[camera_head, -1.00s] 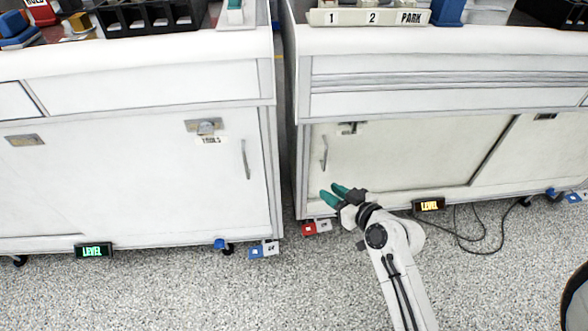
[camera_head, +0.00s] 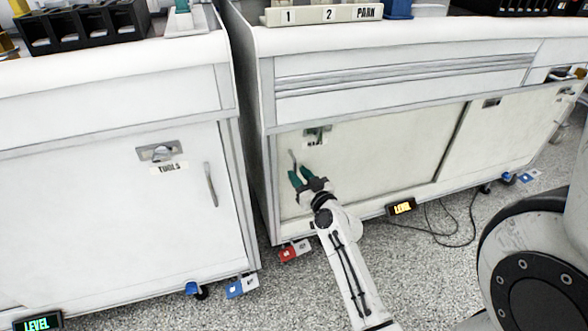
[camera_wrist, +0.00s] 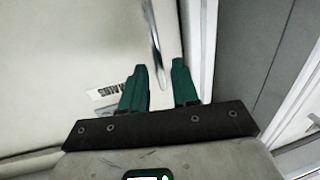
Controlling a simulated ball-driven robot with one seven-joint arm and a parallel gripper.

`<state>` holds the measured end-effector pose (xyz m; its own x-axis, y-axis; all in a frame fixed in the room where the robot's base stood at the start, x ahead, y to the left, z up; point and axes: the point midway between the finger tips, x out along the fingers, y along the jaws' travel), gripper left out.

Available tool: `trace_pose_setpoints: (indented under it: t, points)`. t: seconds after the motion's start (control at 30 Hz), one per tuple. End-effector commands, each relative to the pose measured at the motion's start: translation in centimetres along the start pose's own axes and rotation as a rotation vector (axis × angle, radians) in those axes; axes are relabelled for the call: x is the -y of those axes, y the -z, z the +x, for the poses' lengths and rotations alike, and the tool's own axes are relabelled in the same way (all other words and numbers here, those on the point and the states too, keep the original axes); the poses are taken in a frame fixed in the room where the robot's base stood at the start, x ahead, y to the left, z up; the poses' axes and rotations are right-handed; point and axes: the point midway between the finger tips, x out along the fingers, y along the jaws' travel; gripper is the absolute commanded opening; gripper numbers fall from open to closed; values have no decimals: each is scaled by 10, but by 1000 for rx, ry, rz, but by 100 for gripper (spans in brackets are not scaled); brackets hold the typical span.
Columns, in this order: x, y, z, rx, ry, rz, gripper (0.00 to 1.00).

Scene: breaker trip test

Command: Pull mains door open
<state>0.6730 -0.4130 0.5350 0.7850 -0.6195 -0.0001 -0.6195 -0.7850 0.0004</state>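The mains door (camera_head: 365,155) is the pale left-hand panel of the right cabinet and looks shut. Its MAINS label (camera_head: 314,142) is partly legible in the head view and shows sideways in the wrist view (camera_wrist: 107,92). A slim metal door handle (camera_head: 292,159) stands near the door's left edge, its lower part hidden by my gripper. My gripper (camera_head: 300,175) is open at the handle. In the wrist view, the handle (camera_wrist: 154,40) runs down between the two green fingertips (camera_wrist: 159,70), with gaps visible; I cannot tell whether either finger touches it.
The TOOLS cabinet (camera_head: 100,220) stands at left, across a narrow gap. Cables (camera_head: 450,232) lie on the floor. Speckled floor is free in front.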

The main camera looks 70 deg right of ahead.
Motion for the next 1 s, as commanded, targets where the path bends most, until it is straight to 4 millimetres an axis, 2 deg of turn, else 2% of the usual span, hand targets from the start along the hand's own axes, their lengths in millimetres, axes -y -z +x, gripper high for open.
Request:
trace_pose_setpoints:
  t: [0.1,0.23,0.6,0.9,1.0]
  points:
    - [0,1,17,-1,0,1,30]
    - [0,0,28,-1,0,1,30]
    - [0,0,33,1,0,0,30]
    - [0,0,33,0,0,1,1]
    - [0,0,33,0,0,1,0]
